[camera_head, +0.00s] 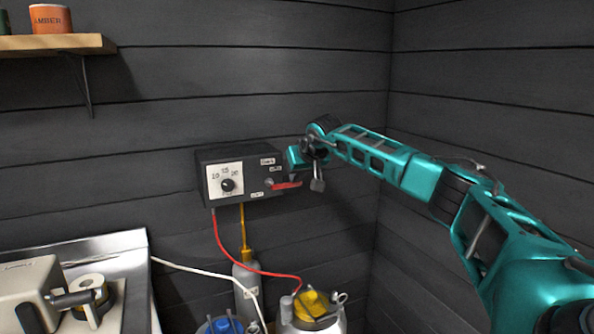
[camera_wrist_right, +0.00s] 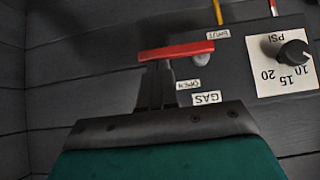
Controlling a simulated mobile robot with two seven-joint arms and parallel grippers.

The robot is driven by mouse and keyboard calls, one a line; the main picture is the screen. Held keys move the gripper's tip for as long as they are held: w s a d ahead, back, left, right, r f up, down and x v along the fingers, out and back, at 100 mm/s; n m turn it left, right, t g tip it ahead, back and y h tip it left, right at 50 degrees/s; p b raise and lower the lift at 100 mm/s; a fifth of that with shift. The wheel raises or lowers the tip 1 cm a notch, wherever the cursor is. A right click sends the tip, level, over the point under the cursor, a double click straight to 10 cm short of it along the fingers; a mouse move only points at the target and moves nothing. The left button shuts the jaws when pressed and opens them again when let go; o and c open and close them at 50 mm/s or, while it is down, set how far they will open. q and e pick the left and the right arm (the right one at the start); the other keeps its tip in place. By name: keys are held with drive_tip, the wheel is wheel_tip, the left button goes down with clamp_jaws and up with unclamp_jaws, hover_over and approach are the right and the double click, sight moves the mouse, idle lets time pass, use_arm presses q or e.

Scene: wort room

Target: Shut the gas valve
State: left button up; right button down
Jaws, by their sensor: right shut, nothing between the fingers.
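The gas valve has a red lever (camera_head: 287,185) on the right part of the front of a dark control box (camera_head: 205,182) on the wall. The lever lies about level, pointing right from its pivot. It also shows in the right wrist view (camera_wrist_right: 178,50), which sees the box upside down, with GAS, OPEN and SHUT labels around the lever. My right gripper (camera_head: 317,183) is at the lever's right end. Its fingers (camera_wrist_right: 157,72) are shut and empty, close against the lever in the wrist view; I cannot tell if they touch. My left gripper is not in view.
A pressure knob (camera_head: 228,185) sits on the box's left. A red hose (camera_head: 216,232) and yellow pipe (camera_head: 243,225) run down to a grey cylinder (camera_head: 245,280) and keg (camera_head: 312,325). A metal bench (camera_head: 135,262) is lower left, a shelf (camera_head: 60,45) upper left.

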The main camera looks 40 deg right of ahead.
sight(300, 183)
drive_tip(key=shift+f, duration=0.1)
drive_tip(key=f+m+y+b, duration=0.1)
drive_tip(key=d+f+t+y, duration=0.1)
drive_tip(key=y, duration=0.1)
drive_tip(key=shift+s+f+m+b, duration=0.15)
drive_tip(key=shift+f+m+b, duration=0.2)
drive_tip(key=shift+f+m, duration=0.05)
use_arm(q)
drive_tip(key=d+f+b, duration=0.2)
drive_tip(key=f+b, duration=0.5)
drive_tip(key=b, duration=0.2)
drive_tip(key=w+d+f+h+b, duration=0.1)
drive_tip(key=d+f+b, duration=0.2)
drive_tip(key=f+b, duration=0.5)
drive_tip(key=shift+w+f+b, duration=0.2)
drive_tip(key=shift+b, duration=0.95)
use_arm(e)
wheel_tip(300, 183, down, 6)
drive_tip(key=w+a+m+t+y, duration=0.1)
drive_tip(key=a+m+t+y, duration=0.2)
drive_tip(key=m+t+y, duration=0.3)
drive_tip(key=shift+f+y, duration=0.25)
drive_tip(key=shift+y, duration=0.45)
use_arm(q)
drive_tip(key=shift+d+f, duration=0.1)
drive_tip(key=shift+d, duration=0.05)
